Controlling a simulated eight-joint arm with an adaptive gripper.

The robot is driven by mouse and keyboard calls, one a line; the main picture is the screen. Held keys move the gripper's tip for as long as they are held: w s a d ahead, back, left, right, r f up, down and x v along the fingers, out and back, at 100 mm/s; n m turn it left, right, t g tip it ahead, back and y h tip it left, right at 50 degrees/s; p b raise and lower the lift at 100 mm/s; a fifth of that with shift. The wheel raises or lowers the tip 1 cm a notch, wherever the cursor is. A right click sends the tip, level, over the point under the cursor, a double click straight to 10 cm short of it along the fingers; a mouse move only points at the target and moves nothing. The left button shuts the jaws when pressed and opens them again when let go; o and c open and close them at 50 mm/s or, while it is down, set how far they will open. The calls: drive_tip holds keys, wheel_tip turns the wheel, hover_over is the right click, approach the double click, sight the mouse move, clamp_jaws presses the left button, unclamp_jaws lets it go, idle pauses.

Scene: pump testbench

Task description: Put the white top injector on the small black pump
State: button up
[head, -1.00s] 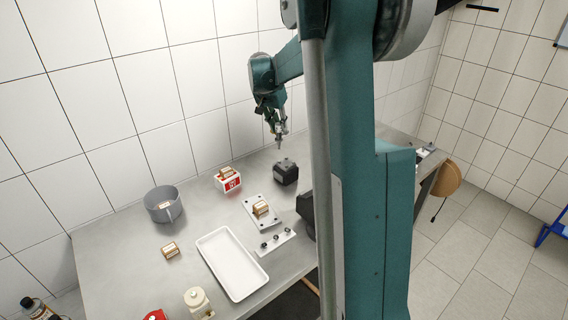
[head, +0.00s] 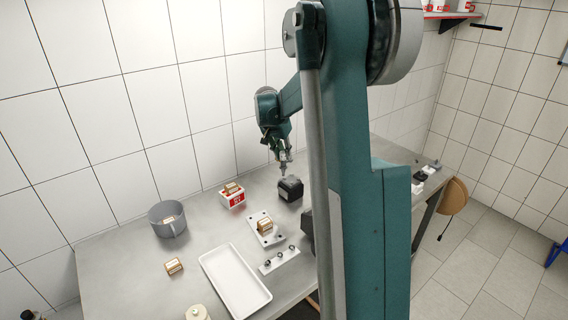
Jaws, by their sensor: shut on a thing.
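The small black pump (head: 290,191) stands on the grey table, near the wall and right of a red and white box. My gripper (head: 283,160) points down just above the pump. It is shut on a small, slender, pale grey thing (head: 284,172), apparently the white top injector; its colour is hard to make out at this size. The lower end of that thing is at the top of the pump. I cannot tell whether it touches the pump or is seated in it.
The red and white box (head: 232,199), a grey pot (head: 168,220), a plate with a brass-coloured block (head: 265,225), a white strip with small dark parts (head: 280,260) and a white tray (head: 236,281) share the table (head: 130,262). My arm hides the table's right middle.

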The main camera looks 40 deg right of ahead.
sight(284, 160)
drive_tip(key=shift+f, duration=0.35)
drive_tip(key=shift+f, duration=1.85)
drive_tip(key=shift+f+b, duration=0.4)
drive_tip(key=shift+f, duration=0.2)
drive_tip(key=o, duration=1)
drive_tip(key=shift+o, duration=0.2)
drive_tip(key=shift+r, duration=0.15)
drive_tip(key=shift+r+p, duration=0.5)
drive_tip(key=shift+r, duration=0.2)
drive_tip(key=v, duration=1.1)
drive_tip(key=shift+a+r, duration=0.2)
drive_tip(key=shift+r, duration=0.05)
